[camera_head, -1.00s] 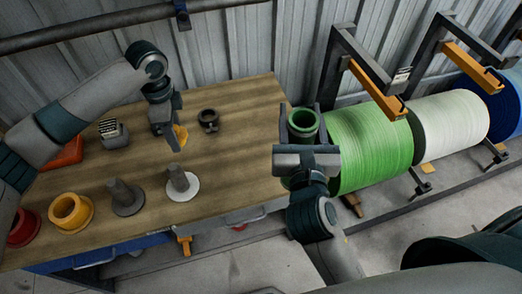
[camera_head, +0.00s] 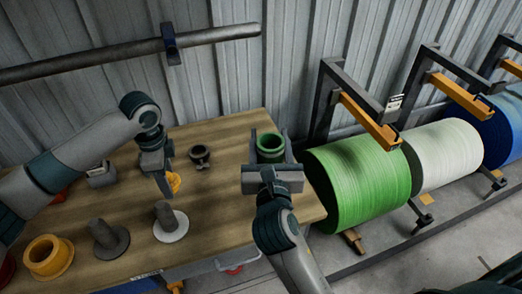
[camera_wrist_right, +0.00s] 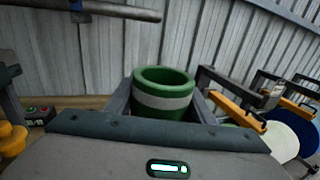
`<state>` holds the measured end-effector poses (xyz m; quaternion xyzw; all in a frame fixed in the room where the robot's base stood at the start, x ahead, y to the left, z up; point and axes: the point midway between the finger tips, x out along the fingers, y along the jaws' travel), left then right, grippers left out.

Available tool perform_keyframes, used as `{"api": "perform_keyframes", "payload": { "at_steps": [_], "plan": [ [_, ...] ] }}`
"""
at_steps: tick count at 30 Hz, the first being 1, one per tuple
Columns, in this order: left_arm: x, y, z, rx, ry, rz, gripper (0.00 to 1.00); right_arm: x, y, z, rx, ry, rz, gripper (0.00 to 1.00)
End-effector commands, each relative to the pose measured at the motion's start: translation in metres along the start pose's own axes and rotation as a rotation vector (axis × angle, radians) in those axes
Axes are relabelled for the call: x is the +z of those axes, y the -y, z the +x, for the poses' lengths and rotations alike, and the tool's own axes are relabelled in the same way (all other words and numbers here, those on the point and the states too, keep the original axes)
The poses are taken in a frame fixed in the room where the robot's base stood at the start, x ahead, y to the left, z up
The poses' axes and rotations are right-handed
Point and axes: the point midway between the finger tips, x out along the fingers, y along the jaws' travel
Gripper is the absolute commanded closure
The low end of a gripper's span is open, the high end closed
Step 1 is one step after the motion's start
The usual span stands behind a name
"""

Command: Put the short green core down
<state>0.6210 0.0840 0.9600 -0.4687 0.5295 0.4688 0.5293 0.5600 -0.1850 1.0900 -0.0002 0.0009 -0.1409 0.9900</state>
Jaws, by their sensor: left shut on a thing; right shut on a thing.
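The short green core (camera_head: 270,143) is a hollow cylinder with its open end up. My right gripper (camera_head: 269,158) is shut on it, with one finger on each side, over the right end of the wooden bench (camera_head: 225,205). Whether the core touches the bench is hidden by the gripper. In the right wrist view the core (camera_wrist_right: 163,88) stands upright between the fingers, with a pale band around it. My left gripper (camera_head: 165,187) is shut on a small orange-yellow thing (camera_head: 175,181) over the bench, partly hidden by the fingers.
On the bench are a dark ring clamp (camera_head: 200,155), a grey peg on a white disc (camera_head: 170,224), a dark grey peg on a base (camera_head: 107,239) and a yellow core (camera_head: 48,257). A large green roll (camera_head: 360,180) on a rack stands close right of the bench.

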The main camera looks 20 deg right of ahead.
Motion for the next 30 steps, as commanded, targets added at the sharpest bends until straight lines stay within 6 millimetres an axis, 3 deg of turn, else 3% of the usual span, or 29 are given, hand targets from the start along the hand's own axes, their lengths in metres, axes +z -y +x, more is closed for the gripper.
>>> {"api": "perform_keyframes", "payload": {
  "at_steps": [3, 9, 20, 30],
  "plan": [
    [0.0, 0.0, -0.001, 0.0, 0.0, 0.0, 0.75, -0.011, -0.011, 0.016, 0.0, -0.001, 0.0, 1.0],
    [0.0, 0.0, -0.001, 0.0, 0.0, 0.0, 0.75, -0.019, -0.019, 0.027, 0.0, 0.001, 0.001, 1.0],
    [0.0, 0.0, -0.001, 0.0, 0.0, 0.0, 0.75, -0.021, -0.019, 0.027, 0.0, 0.0, 0.001, 1.0],
    [0.0, 0.0, 0.0, 0.0, 0.0, 0.0, 0.75, -0.057, -0.019, 0.027, 0.0, -0.002, 0.0, 1.0]
  ]
}}
